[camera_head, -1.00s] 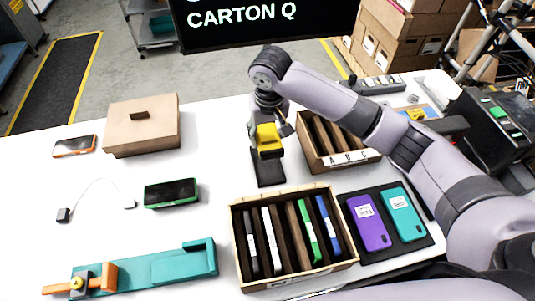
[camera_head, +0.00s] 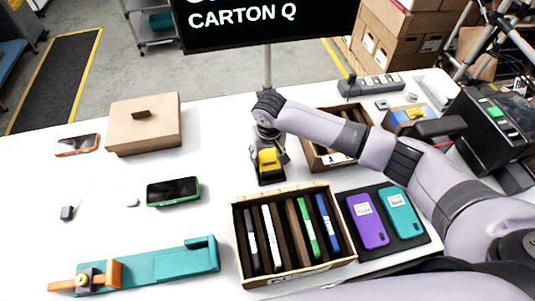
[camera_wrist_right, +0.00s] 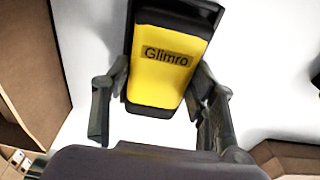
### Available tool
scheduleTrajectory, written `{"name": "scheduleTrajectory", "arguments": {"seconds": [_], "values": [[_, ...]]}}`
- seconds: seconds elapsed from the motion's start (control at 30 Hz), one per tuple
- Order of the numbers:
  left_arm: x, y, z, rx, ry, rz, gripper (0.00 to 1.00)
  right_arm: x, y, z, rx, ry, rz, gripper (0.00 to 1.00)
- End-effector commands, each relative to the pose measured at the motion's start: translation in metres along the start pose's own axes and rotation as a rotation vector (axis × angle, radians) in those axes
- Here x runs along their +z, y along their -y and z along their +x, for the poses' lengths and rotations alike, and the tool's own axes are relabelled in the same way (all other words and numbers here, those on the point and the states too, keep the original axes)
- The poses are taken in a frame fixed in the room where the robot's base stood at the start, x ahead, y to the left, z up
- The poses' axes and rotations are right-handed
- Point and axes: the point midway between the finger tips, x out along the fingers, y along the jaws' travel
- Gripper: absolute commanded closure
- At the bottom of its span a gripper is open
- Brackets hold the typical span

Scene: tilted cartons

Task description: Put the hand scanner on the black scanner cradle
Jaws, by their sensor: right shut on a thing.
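The hand scanner (camera_head: 268,161) is yellow and black and hangs in my right gripper (camera_head: 269,150) over the black scanner cradle (camera_head: 271,180). In the right wrist view the scanner (camera_wrist_right: 166,62) shows a "Glimro" label, with the fingers of my right gripper (camera_wrist_right: 160,100) on both sides of it. The cradle stands on the white table behind the open carton and is mostly covered by the scanner and gripper. I cannot tell whether the scanner touches it. My left gripper is not in view.
An open carton (camera_head: 240,230) with several upright phones stands just in front of the cradle. A second carton (camera_head: 318,163) is close on the right, partly behind my arm. A green-edged phone (camera_head: 173,191) lies to the left.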

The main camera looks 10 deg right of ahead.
Motion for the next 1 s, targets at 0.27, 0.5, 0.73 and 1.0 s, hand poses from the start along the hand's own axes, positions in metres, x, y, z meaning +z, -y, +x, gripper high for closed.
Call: {"name": "scheduleTrajectory", "arguments": {"seconds": [0.27, 0.5, 0.73, 1.0], "values": [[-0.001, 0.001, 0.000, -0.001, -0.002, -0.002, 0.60, 0.000, 0.000, 0.003, 0.000, 0.000, 0.000, 0.36], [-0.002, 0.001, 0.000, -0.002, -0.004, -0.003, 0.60, 0.000, 0.000, 0.003, 0.000, 0.000, 0.000, 0.27], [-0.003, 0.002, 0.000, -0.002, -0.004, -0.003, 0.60, 0.000, 0.000, 0.001, 0.000, -0.001, 0.000, 0.27], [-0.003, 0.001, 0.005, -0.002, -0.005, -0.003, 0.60, -0.001, 0.001, -0.039, -0.002, -0.004, -0.001, 0.27]]}}
